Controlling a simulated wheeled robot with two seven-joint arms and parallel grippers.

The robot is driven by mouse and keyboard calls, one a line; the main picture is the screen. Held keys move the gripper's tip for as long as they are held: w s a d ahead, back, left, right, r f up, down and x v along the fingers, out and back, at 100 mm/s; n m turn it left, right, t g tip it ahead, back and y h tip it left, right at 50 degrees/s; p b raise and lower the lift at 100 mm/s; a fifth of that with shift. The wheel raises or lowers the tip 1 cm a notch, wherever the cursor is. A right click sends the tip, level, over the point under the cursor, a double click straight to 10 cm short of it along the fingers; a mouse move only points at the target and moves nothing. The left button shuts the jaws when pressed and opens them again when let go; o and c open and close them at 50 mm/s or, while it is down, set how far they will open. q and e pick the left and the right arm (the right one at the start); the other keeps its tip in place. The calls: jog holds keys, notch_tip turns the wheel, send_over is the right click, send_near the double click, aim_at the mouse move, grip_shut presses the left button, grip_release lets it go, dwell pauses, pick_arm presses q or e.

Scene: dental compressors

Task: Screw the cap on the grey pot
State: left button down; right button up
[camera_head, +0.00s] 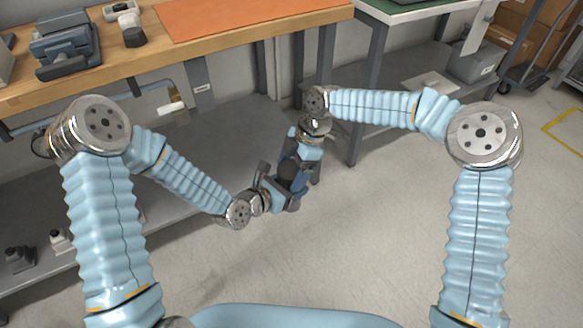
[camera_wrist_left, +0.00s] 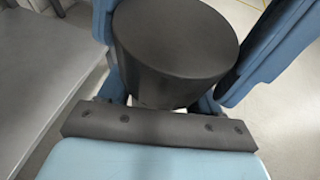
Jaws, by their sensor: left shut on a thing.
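In the head view my left gripper (camera_head: 280,184) and my right gripper (camera_head: 302,165) meet close together in front of the bench. Between them is a dark grey round thing (camera_head: 292,171), which looks like the grey pot. In the left wrist view it is a wide dark cylinder (camera_wrist_left: 178,40), its flat round face turned to the camera, with blue fingers on both sides. My left gripper is shut on it. My right gripper's fingers reach around the same spot; whether they are closed is hard to see. I cannot make out the cap; it may be hidden between the grippers.
A wooden bench (camera_head: 60,90) with an orange mat (camera_head: 240,15) stands behind; a blue-grey device (camera_head: 65,42) and a dark-and-white part (camera_head: 131,30) stand on it. A grey lower shelf (camera_head: 225,140) carries small parts (camera_head: 18,258) at the left. The floor (camera_head: 370,230) at front right is clear.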

jog(key=shift+o, duration=1)
jog(key=shift+r, duration=0.1)
jog(key=shift+r, duration=2.2)
jog(key=shift+c, duration=0.3)
